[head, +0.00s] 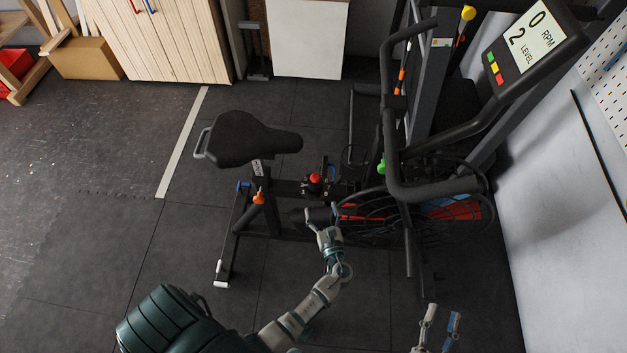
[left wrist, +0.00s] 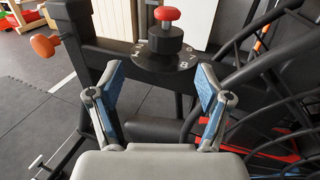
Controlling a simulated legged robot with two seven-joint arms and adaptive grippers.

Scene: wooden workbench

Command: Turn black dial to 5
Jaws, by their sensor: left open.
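The black dial (left wrist: 165,42) sits on the bike frame in the left wrist view, with a red knob (left wrist: 167,13) above it. In the head view the red knob (head: 316,178) marks the dial's place. My left gripper (head: 321,212) is below it there. In the left wrist view my left gripper (left wrist: 160,76) is open and empty, its fingers apart, short of the dial. My right gripper (head: 441,316) is at the bottom edge, fingers apart.
The exercise bike has a saddle (head: 248,139), handlebars (head: 394,120) and a wheel (head: 455,208) right of the dial. Its display (head: 527,45) reads 0 RPM and level 2. An orange knob (head: 258,197) is left of the dial. The floor (head: 90,250) at left is clear.

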